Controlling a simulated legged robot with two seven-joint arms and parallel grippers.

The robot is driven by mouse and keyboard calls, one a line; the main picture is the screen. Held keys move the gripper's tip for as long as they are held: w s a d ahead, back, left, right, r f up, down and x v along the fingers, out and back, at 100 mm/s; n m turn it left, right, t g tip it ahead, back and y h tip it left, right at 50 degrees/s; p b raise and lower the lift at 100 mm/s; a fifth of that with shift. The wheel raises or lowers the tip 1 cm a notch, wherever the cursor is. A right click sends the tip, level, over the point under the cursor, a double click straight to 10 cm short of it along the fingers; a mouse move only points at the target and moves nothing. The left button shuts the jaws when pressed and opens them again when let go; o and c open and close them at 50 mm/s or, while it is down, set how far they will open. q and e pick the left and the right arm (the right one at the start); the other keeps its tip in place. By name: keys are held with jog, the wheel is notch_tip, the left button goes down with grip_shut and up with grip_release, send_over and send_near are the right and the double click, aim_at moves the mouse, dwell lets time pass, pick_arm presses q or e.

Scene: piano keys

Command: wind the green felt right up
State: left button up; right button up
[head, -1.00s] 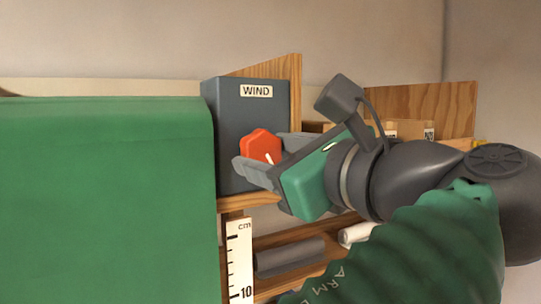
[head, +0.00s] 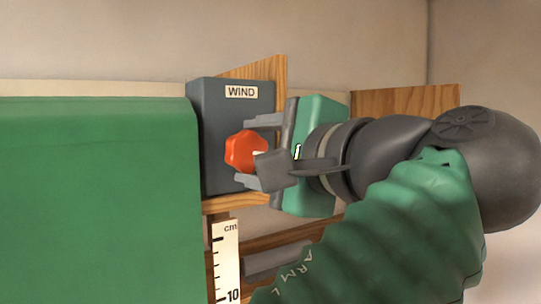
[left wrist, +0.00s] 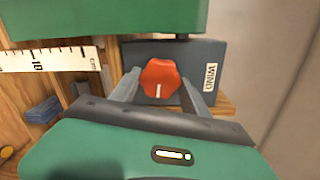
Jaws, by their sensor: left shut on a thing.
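The green felt (head: 95,200) hangs as a wide sheet over the left of the head view. Its edge also shows at the top of the left wrist view (left wrist: 110,18). Beside it is a dark grey box (head: 222,175) labelled WIND, with an orange-red knob (head: 240,150) on its face. My left gripper (head: 255,152) is shut on the knob, one finger on each side. In the left wrist view the knob (left wrist: 160,78) sits between the fingers, its white mark pointing toward the palm. My right gripper is not in view.
A white ruler (head: 227,262) marked in cm stands below the box, beside the felt's edge. Wooden boards stand behind the box and at right (head: 410,101). Below are wooden rails and a grey block (head: 277,262).

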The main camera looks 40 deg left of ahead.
pick_arm(q)
jog(key=shift+s+f+n+t+h+b, duration=0.1)
jog(key=shift+n+t+b, duration=0.5)
jog(key=shift+n, duration=2.25)
jog(key=shift+s+n+t+h+b, duration=0.15)
jog(key=shift+n+b, duration=0.95)
jog(key=shift+n, duration=1.8)
jog(key=shift+w+f+n+t+h+b, duration=0.1)
jog(key=shift+n+t+b, duration=0.5)
jog(key=shift+n, duration=2.25)
jog(key=shift+s+a+r+n+g+b, duration=0.1)
jog(key=shift+n+g+b, duration=0.15)
jog(key=shift+n+b, duration=0.05)
jog(key=o, duration=1.1)
jog(key=shift+c, duration=0.2)
jog(key=shift+o, duration=1.5)
jog(key=shift+w, duration=0.2)
jog(key=shift+r, duration=0.1)
